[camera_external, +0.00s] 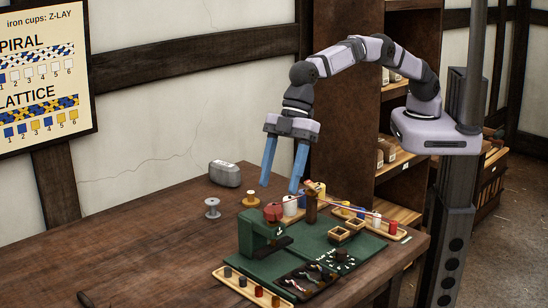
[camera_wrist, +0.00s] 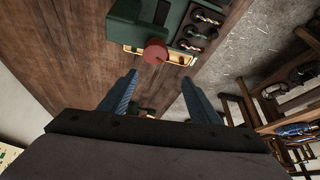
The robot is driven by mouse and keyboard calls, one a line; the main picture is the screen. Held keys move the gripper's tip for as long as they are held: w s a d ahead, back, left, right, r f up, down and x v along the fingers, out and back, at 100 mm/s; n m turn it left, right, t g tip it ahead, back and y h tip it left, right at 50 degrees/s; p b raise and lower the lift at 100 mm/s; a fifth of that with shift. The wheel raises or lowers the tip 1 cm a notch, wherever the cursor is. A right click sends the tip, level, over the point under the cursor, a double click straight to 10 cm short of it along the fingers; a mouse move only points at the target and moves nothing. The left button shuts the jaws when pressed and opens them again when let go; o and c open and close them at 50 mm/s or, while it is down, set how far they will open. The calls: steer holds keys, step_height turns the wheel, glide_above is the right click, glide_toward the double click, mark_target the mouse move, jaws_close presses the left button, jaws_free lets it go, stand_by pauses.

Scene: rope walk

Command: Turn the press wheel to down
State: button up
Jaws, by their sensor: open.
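The press is a green block-shaped frame (camera_external: 258,236) standing on the green board on the table. A red round piece, which looks like the press wheel (camera_external: 272,212), sits at its upper side. In the wrist view the red wheel (camera_wrist: 155,52) lies ahead of my fingertips, beside the green press (camera_wrist: 135,18). The wheel's turned position cannot be read. My gripper (camera_external: 279,188) has two blue fingers spread apart, pointing down, empty, above the table behind the press. The wrist view shows both fingers of my gripper (camera_wrist: 159,77) apart with nothing between them.
A green board (camera_external: 325,262) carries a dark compartment tray (camera_external: 306,278) and small wooden boxes (camera_external: 340,233). A brown post (camera_external: 311,207) stands close to my fingers. Spools (camera_external: 212,207) and a grey case (camera_external: 224,173) stand behind. The table's left side is mostly clear.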

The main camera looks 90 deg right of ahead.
mark_target(274, 210)
steer(key=shift+n+h, duration=0.5)
steer(key=shift+w+f+p, duration=0.2)
steer(key=shift+f+p, duration=0.4)
steer(key=shift+f, duration=0.5)
steer(key=shift+w+f+p, duration=0.2)
steer(key=shift+f+p, duration=0.45)
steer(key=shift+f, duration=0.5)
steer(key=shift+w+f+p, duration=0.2)
steer(key=shift+f+p, duration=0.4)
steer(key=shift+f, duration=0.5)
steer(key=c, duration=1.1)
